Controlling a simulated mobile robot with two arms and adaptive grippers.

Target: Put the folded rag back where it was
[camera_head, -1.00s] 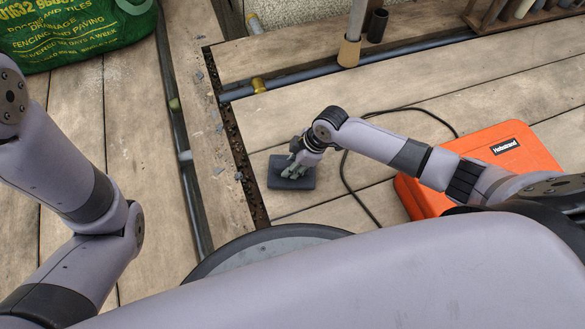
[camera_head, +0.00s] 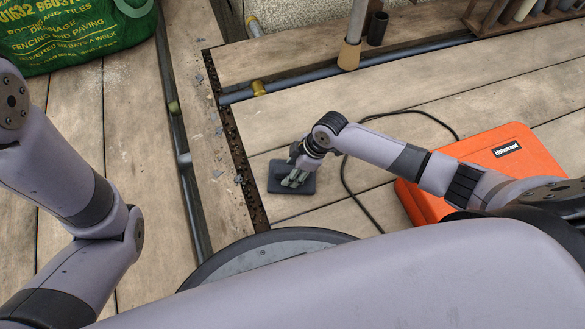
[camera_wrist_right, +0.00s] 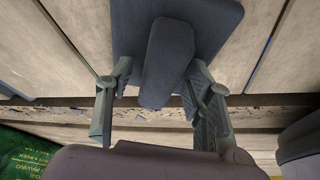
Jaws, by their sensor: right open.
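The dark blue-grey folded rag (camera_head: 277,184) lies flat on the boards in the head view, left of the orange case. In the right wrist view it shows as a flat, squarish pad (camera_wrist_right: 214,25) with a narrower raised strip across its middle. My right gripper (camera_head: 293,179) is over the rag, fingers downward. In the right wrist view the right gripper (camera_wrist_right: 158,92) is open, with one finger on each side of the raised strip. I cannot tell whether the fingers touch it. My left arm shows at the left, but its gripper is outside the view.
An orange case (camera_head: 520,163) stands right of the rag, with a black cable (camera_head: 345,176) curving between them. A debris-strewn gap (camera_head: 236,150) runs left of the rag. A green bag (camera_head: 70,35) is at top left. Pipes (camera_head: 390,60) and a wooden rack (camera_head: 440,30) lie behind.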

